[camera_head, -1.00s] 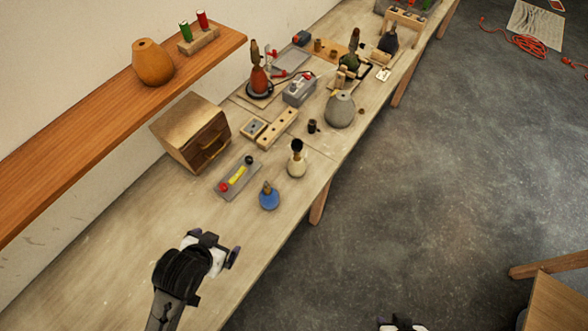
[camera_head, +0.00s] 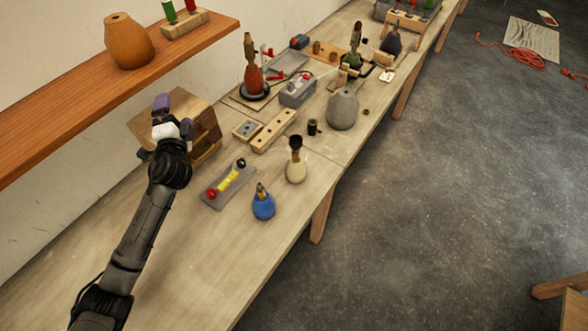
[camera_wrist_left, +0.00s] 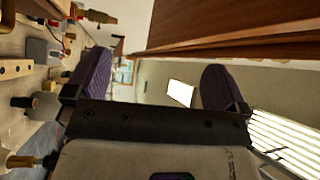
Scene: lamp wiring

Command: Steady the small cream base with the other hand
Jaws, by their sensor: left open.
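The small cream base (camera_head: 296,170) stands upright on the bench near its front edge, with a dark cup-like piece on its neck. Nothing of mine touches it. My left gripper (camera_head: 164,117) is open and empty, raised in front of the wooden drawer box and well to the left of the cream base. In the left wrist view its two purple fingers (camera_wrist_left: 155,85) are spread apart with nothing between them. My right gripper is out of view.
A blue base (camera_head: 263,206) and a grey tray (camera_head: 216,197) with coloured parts stand close to the cream base. A grey base (camera_head: 342,110) is behind it. The wooden drawer box (camera_head: 204,140) and shelf (camera_head: 75,88) are near my left arm. The near-left bench is clear.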

